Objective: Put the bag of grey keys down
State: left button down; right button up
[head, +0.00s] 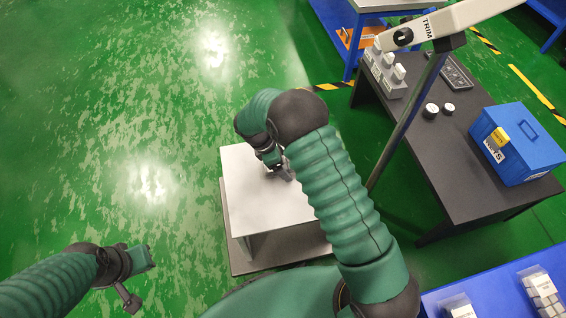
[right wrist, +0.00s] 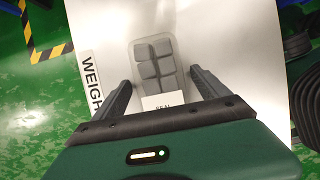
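The bag of grey keys (right wrist: 153,62) shows in the right wrist view as a clear pouch with several grey square keys and a white label at its near end. It appears to lie flat on a white surface (right wrist: 225,45) marked WEIGH. My right gripper (right wrist: 160,85) is open, with one finger on each side of the bag and gaps between. In the head view my right gripper (head: 284,172) is low over the white-topped stand (head: 245,195), and the bag is hidden there. My left gripper (head: 140,275) is over the green floor, away from the stand; its fingers are unclear.
A blue surface (head: 485,295) at bottom right holds bags of white keys (head: 541,291). Floor at left is clear.

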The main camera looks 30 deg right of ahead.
jog(key=p+v, duration=0.4)
jog(key=v, duration=0.8)
jog(key=shift+r, duration=0.1)
dwell(0.5)
